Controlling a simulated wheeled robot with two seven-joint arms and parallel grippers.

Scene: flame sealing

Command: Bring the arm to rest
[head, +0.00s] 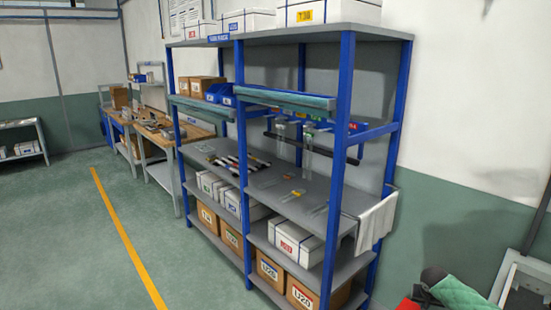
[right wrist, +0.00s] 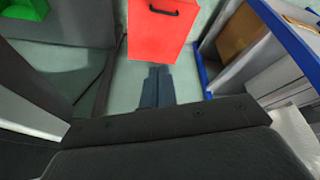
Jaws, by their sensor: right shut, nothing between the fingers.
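My right gripper (right wrist: 157,80) shows in the right wrist view, with its two dark fingers side by side and closed together. Nothing is between them. The fingers point toward a red box with a black handle (right wrist: 160,32), which lies beyond the fingertips over the green-grey floor. In the head view a dark rounded shape (head: 433,275) is at the lower right, beside red and green pieces; I cannot tell whether it is part of my right arm. My left gripper is in neither view.
A blue-framed shelf (head: 341,150) with boxes and tools fills the middle of the head view. A white cloth (head: 376,222) hangs at its right end. Workbenches (head: 160,140) stand at the back left. The floor left of the shelf, with a yellow line (head: 125,235), is clear.

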